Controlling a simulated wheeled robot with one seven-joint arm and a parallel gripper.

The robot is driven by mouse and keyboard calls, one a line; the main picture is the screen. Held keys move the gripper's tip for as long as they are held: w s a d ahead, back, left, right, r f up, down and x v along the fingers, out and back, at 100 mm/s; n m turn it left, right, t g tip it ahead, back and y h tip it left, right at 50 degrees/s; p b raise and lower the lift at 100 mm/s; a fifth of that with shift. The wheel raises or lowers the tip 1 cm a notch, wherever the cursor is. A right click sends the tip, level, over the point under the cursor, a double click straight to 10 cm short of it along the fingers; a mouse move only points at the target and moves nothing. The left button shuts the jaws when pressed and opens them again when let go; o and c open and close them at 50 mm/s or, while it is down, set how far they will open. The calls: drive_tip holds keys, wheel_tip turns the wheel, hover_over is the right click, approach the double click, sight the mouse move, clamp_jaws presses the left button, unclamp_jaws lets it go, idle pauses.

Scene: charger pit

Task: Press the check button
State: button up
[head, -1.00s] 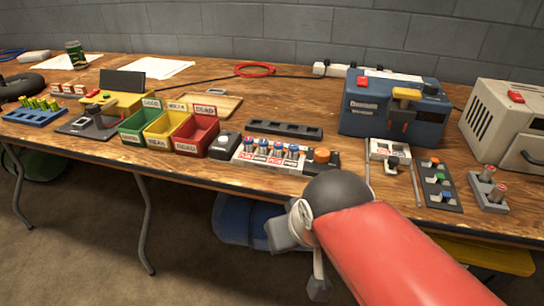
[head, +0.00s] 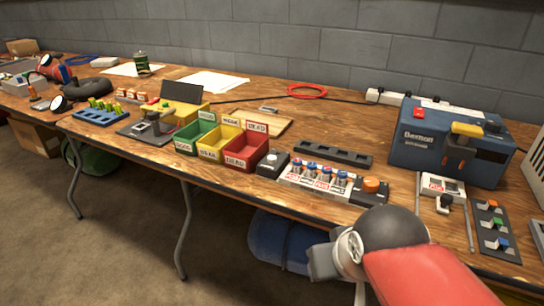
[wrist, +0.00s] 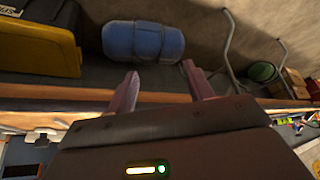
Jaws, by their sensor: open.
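No button in view carries a legible "check" label. In the head view, a black box with a white round button (head: 271,163) stands right of the red bin. An orange round knob (head: 371,186) sits at the right end of the battery rack. A yellow tester (head: 180,112) with small coloured buttons stands left of the bins. My arm reaches in from the lower right, its end in front of the table edge; the fingertips are not clear there. In the wrist view my gripper (wrist: 161,82) is open and empty, its two fingers apart, pointing toward the table edge and floor.
Green, yellow and red bins (head: 246,163) stand mid-table. The rack (head: 318,182) holds several batteries. A blue charger box (head: 449,147) stands at the right, with a switch panel (head: 494,230) in front. A blue barrel (wrist: 144,41) lies under the table.

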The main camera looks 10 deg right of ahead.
drive_tip(key=shift+c, duration=0.4)
clamp_jaws()
idle(1.3)
